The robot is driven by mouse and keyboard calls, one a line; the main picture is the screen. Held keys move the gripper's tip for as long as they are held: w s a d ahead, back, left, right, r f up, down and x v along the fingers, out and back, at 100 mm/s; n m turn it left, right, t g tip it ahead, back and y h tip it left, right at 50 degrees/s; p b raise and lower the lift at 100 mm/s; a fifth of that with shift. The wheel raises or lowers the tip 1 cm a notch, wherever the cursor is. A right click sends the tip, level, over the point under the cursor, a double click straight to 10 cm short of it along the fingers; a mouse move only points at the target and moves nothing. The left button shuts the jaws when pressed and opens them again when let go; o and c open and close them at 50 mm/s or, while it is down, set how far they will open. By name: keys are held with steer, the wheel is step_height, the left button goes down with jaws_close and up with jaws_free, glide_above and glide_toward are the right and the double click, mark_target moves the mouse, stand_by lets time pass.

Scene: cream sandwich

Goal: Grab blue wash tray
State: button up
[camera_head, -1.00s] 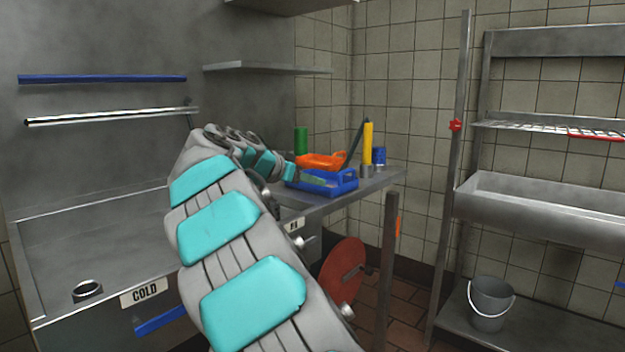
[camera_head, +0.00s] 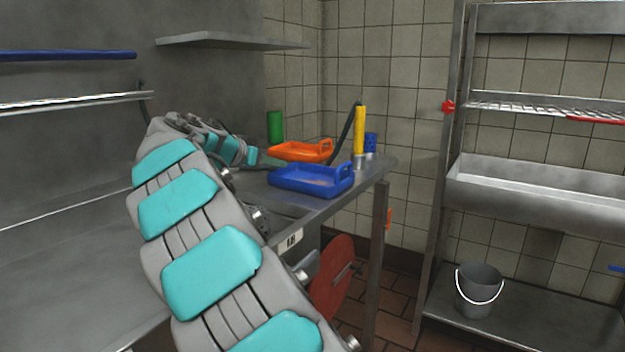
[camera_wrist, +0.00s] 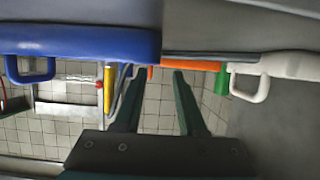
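The blue wash tray (camera_head: 312,178) sits on the metal table at the front right, with a raised handle at its right end. In the wrist view, which looks upside down, the blue tray (camera_wrist: 85,42) fills the upper left, its handle loop at the left. My gripper (camera_wrist: 155,72) shows two dark green fingers, open with a gap between them. Its fingertips appear close to the tray's right part in the picture; I cannot tell whether they touch.
An orange tray (camera_head: 300,152) lies behind the blue one. A pale handle (camera_wrist: 250,88) shows beside the gripper. A bucket (camera_head: 479,290) stands on the lower rack shelf.

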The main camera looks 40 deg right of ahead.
mark_target(312, 170)
steer(key=x, duration=0.3)
steer(key=p+x, duration=0.1)
steer(key=shift+s+d+f, duration=0.15)
steer(key=shift+d+f, duration=0.15)
steer(key=shift+f, duration=0.15)
steer(key=shift+c, duration=0.2)
jaws_close()
stand_by(0.8)
